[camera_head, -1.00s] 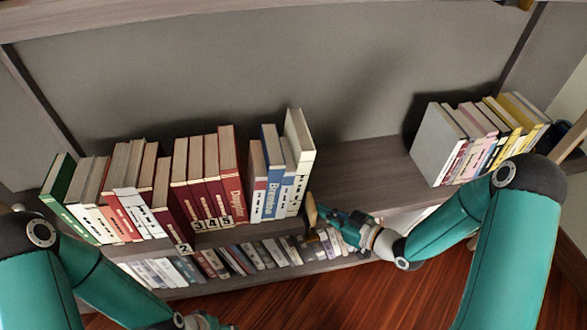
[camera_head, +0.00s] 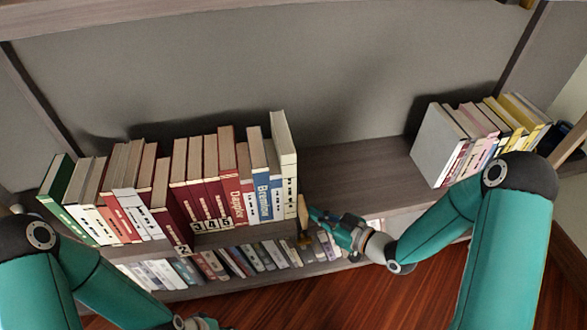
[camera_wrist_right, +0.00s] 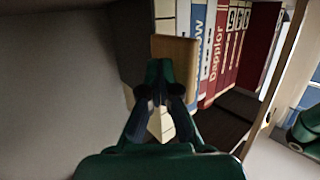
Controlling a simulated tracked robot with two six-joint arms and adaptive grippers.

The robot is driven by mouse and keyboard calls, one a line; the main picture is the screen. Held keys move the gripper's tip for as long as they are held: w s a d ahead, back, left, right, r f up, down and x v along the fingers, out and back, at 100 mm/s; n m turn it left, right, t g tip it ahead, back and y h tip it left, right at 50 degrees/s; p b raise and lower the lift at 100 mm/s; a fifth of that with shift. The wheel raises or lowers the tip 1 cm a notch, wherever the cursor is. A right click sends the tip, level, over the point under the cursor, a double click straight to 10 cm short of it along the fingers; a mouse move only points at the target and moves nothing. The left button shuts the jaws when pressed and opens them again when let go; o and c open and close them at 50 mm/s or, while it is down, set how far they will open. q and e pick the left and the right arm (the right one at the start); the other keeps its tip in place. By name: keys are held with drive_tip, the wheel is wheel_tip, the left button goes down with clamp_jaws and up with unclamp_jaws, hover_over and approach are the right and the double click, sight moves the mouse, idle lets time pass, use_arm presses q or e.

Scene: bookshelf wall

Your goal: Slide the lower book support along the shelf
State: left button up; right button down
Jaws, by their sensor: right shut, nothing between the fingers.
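The lower book support (camera_head: 303,213) is a small light-brown wooden piece standing at the right end of the book row, beside a tall white book (camera_head: 284,165). In the right wrist view the support (camera_wrist_right: 178,55) stands just beyond my fingertips, with book spines to its right. My right gripper (camera_head: 313,217) is shut with nothing between its fingers, at the right side of the support and seemingly touching it. Its shut fingers (camera_wrist_right: 158,88) hide part of the support. My left gripper (camera_head: 200,322) shows only in part at the bottom edge, and its fingers cannot be made out.
The shelf (camera_head: 350,180) is bare between the support and another group of books (camera_head: 475,140) at the right. Red books (camera_head: 205,180), some with number tags, stand left of the blue book (camera_head: 262,185). A lower shelf holds more books (camera_head: 240,262).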

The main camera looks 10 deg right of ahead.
drive_tip(key=d, duration=0.4)
idle(0.5)
